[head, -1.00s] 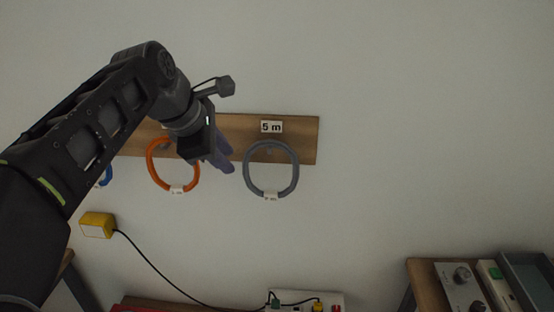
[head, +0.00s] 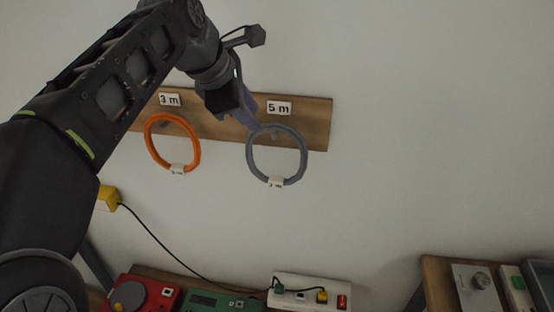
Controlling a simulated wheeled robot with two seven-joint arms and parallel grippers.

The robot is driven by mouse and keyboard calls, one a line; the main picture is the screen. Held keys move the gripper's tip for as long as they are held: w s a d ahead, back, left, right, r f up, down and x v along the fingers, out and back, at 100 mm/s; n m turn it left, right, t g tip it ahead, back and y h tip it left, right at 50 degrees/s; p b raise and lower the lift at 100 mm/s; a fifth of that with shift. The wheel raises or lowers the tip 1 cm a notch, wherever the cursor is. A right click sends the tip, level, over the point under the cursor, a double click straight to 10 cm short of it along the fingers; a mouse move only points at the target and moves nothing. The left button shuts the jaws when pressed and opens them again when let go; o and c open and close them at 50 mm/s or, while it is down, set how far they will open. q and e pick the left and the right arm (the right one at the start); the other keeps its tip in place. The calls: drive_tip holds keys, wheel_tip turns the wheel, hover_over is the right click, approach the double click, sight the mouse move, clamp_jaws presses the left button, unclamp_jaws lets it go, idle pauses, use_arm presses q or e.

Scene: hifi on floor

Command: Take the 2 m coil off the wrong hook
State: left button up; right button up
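A grey coil (head: 250,163) hangs on the wooden hook board (head: 318,125) under the "5 m" label (head: 279,108). A small white tag (head: 277,182) sits at its bottom; its print is too small to read. An orange coil (head: 198,150) hangs to the left, under the "3 m" label (head: 169,100). My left gripper (head: 252,122) reaches down from the upper left, its bluish fingers at the top left of the grey coil, by the hook. Whether they touch the coil, and the gap between them, cannot be made out. My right gripper is out of view.
Below are a white power strip (head: 312,291) with plugs, a red device (head: 148,294) and a green device (head: 215,301). A black cable runs from a yellow box (head: 107,198). A bench (head: 437,275) stands at lower right. The wall right of the board is clear.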

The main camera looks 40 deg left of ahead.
sight(263, 128)
use_arm(q)
drive_tip(key=shift+w+f, duration=0.15)
drive_tip(key=shift+f, duration=0.1)
drive_tip(key=b+x, duration=0.3)
drive_tip(key=x, duration=0.2)
drive_tip(key=shift+f, duration=0.15)
idle(0.5)
clamp_jaws()
idle(1.3)
